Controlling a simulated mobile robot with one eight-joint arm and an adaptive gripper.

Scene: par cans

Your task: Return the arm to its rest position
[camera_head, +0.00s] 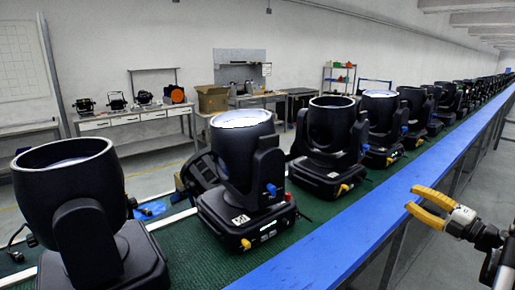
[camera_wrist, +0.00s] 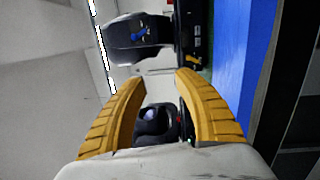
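My gripper (camera_head: 430,208) is at the right of the head view, above and outside the blue rail of the conveyor. Its yellow fingers are spread apart with nothing between them. In the wrist view my gripper (camera_wrist: 161,78) also shows open, with a gap between the fingertips. Through that gap a black lamp (camera_wrist: 155,122) is visible some way off, not touched. The nearest lamps in the head view are a large black one (camera_head: 70,190) at the left and one with a blue knob (camera_head: 243,165) in the middle.
A long row of black lamps stands on the green conveyor (camera_head: 180,240), running to the far right. The blue rail (camera_head: 340,240) edges it. Workbenches (camera_head: 130,125) and a cardboard box (camera_head: 212,98) stand behind. The grey floor right of the rail (camera_head: 480,180) looks clear.

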